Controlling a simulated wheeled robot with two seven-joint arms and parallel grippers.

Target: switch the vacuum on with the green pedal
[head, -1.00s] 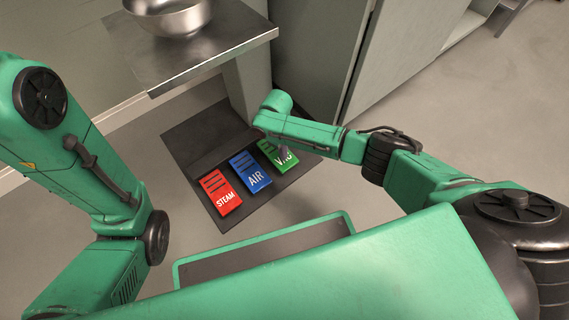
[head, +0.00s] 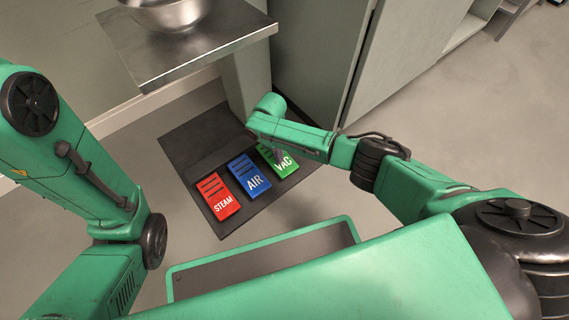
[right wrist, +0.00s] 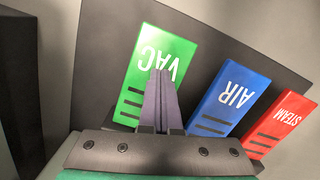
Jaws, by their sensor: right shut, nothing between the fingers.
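The green VAC pedal (head: 284,164) is the right one of a row of pedals on a dark floor plate, partly under my right forearm in the head view. It also shows in the right wrist view (right wrist: 152,60), at the left of the row there. My right gripper (head: 279,152) points down over the green pedal. In the right wrist view its fingers (right wrist: 161,76) are shut together and empty, with the tips over the VAC lettering. Whether the tips touch the pedal I cannot tell. My left arm shows at the left of the head view, but its gripper is out of view.
The blue AIR pedal (head: 249,174) lies beside the green one, and the red STEAM pedal (head: 218,196) beyond it. The dark plate (head: 190,140) carries them. A metal shelf (head: 190,50) with a bowl (head: 170,12) overhangs the back. A cabinet (head: 400,50) stands behind; floor at right is clear.

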